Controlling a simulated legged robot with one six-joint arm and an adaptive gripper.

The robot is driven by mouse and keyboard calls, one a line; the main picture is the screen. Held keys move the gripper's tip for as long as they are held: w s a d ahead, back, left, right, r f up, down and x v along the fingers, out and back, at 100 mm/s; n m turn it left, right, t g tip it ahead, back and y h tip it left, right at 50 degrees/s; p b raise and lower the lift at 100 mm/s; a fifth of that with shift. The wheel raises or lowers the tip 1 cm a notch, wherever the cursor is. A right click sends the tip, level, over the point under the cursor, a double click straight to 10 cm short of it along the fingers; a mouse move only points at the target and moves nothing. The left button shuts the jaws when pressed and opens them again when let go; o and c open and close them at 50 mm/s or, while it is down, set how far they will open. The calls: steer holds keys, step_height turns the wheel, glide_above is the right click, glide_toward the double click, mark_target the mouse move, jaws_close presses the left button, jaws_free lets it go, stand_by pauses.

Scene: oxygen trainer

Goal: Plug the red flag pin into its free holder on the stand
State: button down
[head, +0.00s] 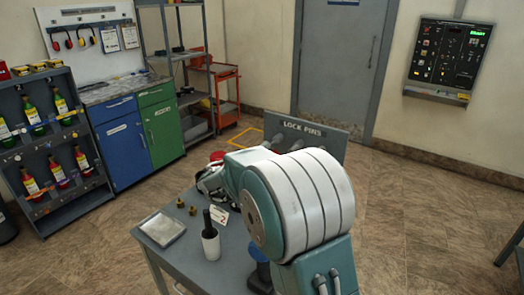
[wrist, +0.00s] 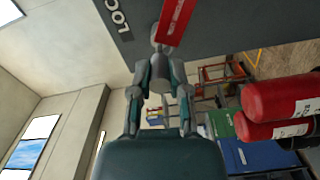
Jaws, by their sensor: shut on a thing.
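The grey stand (head: 325,135) has a dark upright board marked "LOCK PINS" at the back of the table. It also fills the top of the wrist view (wrist: 225,22). My gripper (wrist: 160,76) is shut on the grey shank of the red flag pin. The pin's red flag (wrist: 177,18) shows just beyond the fingertips, against the board. My arm covers much of the board's face. I cannot tell which holder is free or whether the pin touches one.
The table (head: 185,262) carries a white cup (head: 210,246) with a dark handle, small brass fittings (head: 186,207), a tag (head: 220,215) and a pale plate (head: 162,229). Red cylinders (wrist: 285,97) show at right in the wrist view.

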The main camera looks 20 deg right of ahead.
mark_target(271, 144)
steer(key=shift+x, duration=2)
stand_by(0.6)
steer(key=c, duration=0.5)
jaws_free()
steer(key=shift+w+d, duration=0.1)
steer(key=shift+d, duration=0.05)
steer(key=v, duration=1.2)
